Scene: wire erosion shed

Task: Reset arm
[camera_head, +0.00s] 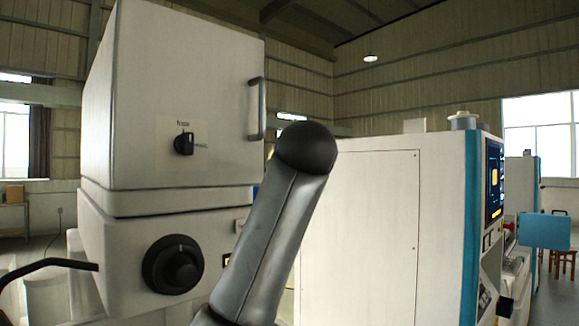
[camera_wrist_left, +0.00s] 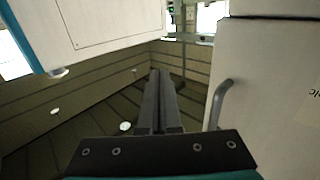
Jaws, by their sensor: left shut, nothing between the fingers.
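My left gripper (camera_wrist_left: 160,75) shows in the left wrist view, with its two dark fingers together and nothing between them. That view appears upside down, with ceiling lights low in the picture. The fingers are silhouetted against the shed's wall and roof. In the head view a grey arm link of mine with a dark rounded end rises across the middle. No gripper shows there, and my right gripper is in neither view.
A white machine (camera_head: 180,90) with a black knob (camera_head: 173,264) and a grey door handle (camera_head: 257,108) stands at left. The handle also shows right of my fingers in the wrist view (camera_wrist_left: 216,105). A white cabinet (camera_head: 365,240) with a blue edge stands at right.

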